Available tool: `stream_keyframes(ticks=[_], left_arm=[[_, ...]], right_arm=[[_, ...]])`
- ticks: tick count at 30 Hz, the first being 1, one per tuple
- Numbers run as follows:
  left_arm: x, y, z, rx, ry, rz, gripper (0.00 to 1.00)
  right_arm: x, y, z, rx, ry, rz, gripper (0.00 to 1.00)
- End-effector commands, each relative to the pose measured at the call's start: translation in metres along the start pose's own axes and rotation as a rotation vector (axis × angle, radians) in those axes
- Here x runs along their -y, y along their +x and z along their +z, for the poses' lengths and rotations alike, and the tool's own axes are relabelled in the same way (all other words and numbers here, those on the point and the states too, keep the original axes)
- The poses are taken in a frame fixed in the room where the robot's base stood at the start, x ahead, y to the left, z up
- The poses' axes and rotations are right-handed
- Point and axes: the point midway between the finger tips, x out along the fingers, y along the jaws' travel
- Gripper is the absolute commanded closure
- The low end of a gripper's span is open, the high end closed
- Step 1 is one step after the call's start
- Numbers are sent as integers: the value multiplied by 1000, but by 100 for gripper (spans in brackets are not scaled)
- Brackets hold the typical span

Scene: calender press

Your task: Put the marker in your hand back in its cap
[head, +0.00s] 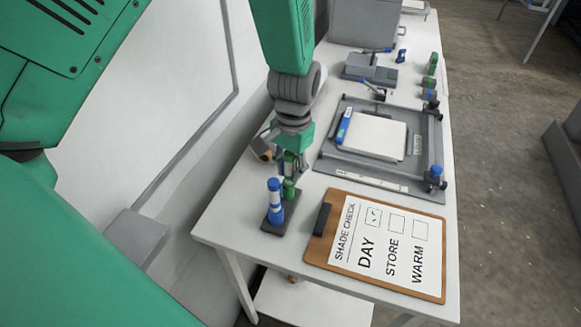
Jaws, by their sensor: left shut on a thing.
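My left gripper (291,160) points down over the near left part of the table, shut on a green marker (289,168). The marker is upright, directly over or in a green cap (289,190) on a small dark stand (279,220). I cannot tell whether the marker is seated in the cap. A blue marker (275,200) with a white band stands upright on the same stand, just left of the green one. The gripper partly hides the green marker. My right gripper is not in view.
A clipboard (318,250) with a "SHADE CHECK" sheet (380,250) lies right of the stand; its DAY box holds a green tick. A grey frame (335,167) with a white pad lies behind. A whiteboard (150,100) stands left. The table's front left corner is clear.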

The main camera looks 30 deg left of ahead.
Motion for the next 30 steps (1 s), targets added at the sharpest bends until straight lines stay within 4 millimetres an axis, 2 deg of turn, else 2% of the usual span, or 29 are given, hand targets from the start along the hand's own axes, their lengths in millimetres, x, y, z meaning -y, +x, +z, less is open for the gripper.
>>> stream_keyframes(ticks=[8,9,10,11,25,30], left_arm=[[-1,7,0,2,0,2,100],[-1,6,0,2,1,2,70],[-1,6,0,2,1,2,60],[-1,6,0,2,1,2,57],[0,5,0,1,0,1,57],[0,-8,1,1,0,0,57]], right_arm=[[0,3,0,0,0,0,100],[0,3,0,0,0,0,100],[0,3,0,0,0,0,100],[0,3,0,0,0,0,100],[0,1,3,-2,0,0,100],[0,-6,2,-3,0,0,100]])
